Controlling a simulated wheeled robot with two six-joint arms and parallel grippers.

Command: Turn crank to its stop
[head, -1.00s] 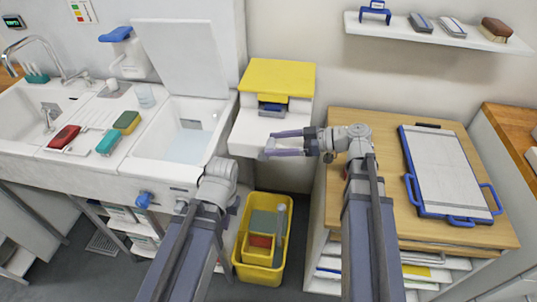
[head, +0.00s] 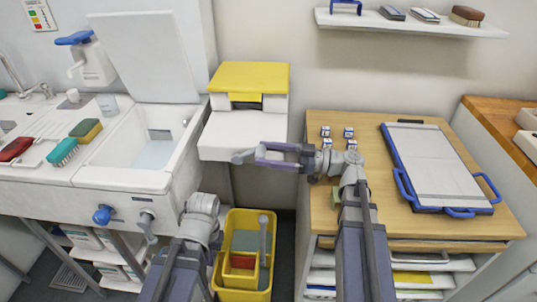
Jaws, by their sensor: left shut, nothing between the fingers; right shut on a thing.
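My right gripper (head: 272,155) reaches left from the worktop side to the lower front of the white box with a yellow lid (head: 248,76). Its fingers are closed on a grey piece, which I take for the crank's handle (head: 241,157). The rounded end of that piece shows just past the fingertips. The rest of the crank is not clear, so its angle cannot be read.
A yellow bin (head: 222,254) stands on the floor below the box. A blue knob (head: 102,215) and a grey lever (head: 146,222) sit on the sink front. The wooden worktop (head: 375,190) holds small cubes and a blue-framed board (head: 434,165).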

